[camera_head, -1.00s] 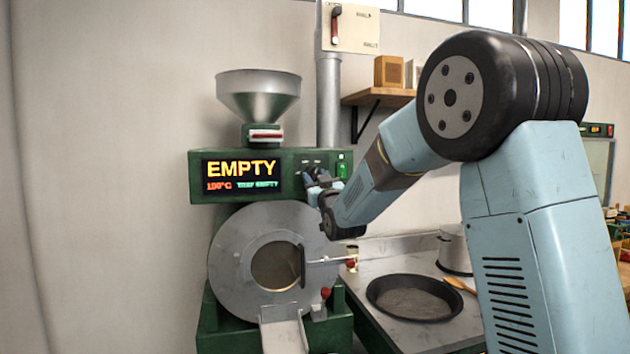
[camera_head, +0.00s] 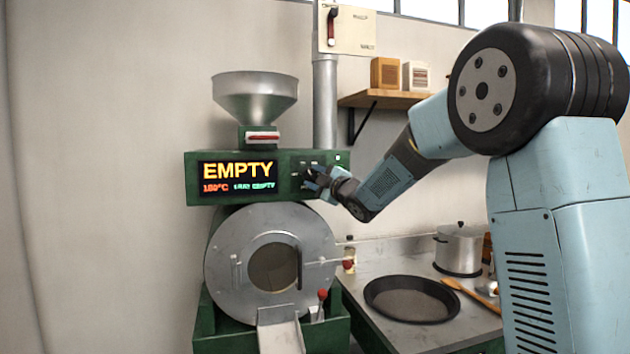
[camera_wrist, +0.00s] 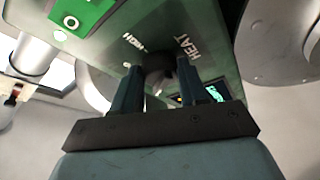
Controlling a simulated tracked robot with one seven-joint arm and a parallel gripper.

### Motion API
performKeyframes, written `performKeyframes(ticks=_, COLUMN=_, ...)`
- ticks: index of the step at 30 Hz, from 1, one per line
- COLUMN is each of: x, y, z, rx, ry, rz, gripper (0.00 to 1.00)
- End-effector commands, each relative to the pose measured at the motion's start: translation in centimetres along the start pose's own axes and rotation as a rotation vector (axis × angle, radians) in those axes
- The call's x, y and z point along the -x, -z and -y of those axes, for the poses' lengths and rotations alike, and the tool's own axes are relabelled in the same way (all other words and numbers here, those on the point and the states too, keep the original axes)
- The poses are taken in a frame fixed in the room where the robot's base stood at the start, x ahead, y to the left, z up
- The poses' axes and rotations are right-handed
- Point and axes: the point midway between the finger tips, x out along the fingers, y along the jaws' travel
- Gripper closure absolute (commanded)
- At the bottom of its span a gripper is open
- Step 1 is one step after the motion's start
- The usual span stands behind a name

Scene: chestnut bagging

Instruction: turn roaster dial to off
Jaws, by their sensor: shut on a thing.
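The green roaster (camera_head: 198,180) stands in the middle of the head view, with a display reading EMPTY (camera_head: 238,171). My gripper (camera_head: 312,178) is at the control panel to the right of the display. In the wrist view the dark round dial (camera_wrist: 158,62) sits between the two fingers of my gripper (camera_wrist: 160,82), which are shut on it. The panel around it carries the words HEAT and HIGH. The dial's pointer mark cannot be made out. In the head view my gripper mostly hides the dial.
A metal hopper (camera_head: 254,92) tops the roaster and the round drum front (camera_head: 222,262) lies below the panel. A red-knobbed lever (camera_head: 322,295) stands by the drum. A black pan (camera_head: 375,299) and a pot (camera_head: 459,249) are on the counter to the right.

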Motion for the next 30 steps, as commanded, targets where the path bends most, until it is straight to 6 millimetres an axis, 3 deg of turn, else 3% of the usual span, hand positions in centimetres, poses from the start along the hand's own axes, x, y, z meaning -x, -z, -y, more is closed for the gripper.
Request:
performKeyframes(ticks=18, x=-0.17, y=0.47, z=-0.24, rx=0.538, ry=0.227, rz=-0.007, gripper=0.88)
performKeyframes(ticks=30, x=-0.24, y=0.63, z=-0.28, rx=0.809, ry=0.342, rz=-0.008, gripper=0.88)
